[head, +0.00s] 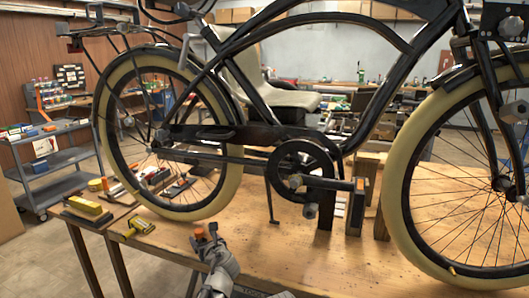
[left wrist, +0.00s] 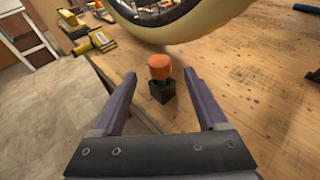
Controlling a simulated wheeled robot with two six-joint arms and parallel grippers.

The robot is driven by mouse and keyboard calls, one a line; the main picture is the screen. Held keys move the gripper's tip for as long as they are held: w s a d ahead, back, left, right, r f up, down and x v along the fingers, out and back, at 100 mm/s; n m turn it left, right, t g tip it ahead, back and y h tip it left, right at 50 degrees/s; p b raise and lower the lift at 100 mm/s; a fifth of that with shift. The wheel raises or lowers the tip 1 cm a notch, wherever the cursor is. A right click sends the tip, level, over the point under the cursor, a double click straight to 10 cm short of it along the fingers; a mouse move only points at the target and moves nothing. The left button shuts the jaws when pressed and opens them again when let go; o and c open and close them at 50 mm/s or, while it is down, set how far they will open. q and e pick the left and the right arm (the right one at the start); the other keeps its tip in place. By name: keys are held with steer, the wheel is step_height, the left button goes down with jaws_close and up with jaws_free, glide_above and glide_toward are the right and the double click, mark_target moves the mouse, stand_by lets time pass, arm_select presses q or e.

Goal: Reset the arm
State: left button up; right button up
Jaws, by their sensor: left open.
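My left gripper (head: 213,240) is at the front edge of the wooden workbench (head: 290,245), in front of the trike's wheel at left. In the left wrist view its two fingers (left wrist: 157,88) are spread wide apart with nothing held between them. A small block with an orange top and a dark base (left wrist: 160,72) stands on the bench just beyond the fingertips; its orange top also shows in the head view (head: 199,233). The black trike frame (head: 255,133) with cream tires stands on the bench. My right gripper is not in view.
Yellow tools (head: 139,226) lie at the bench's left end, left of the gripper. A yellow block (head: 85,205) is farther left. A grey tool cart (head: 50,160) stands at the left wall. The bench's front middle is mostly clear.

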mark_target(201, 234)
arm_select(q)
steer(key=b+x, duration=0.1)
steer(key=x, duration=0.3)
steer(key=shift+f+b, duration=0.1)
steer(key=shift+b, duration=0.3)
step_height(201, 234, up, 5)
steer(key=p, duration=0.5)
step_height(201, 234, up, 2)
steer(key=shift+r+p, duration=0.1)
steer(key=shift+p, duration=1)
steer(key=shift+s, duration=0.2)
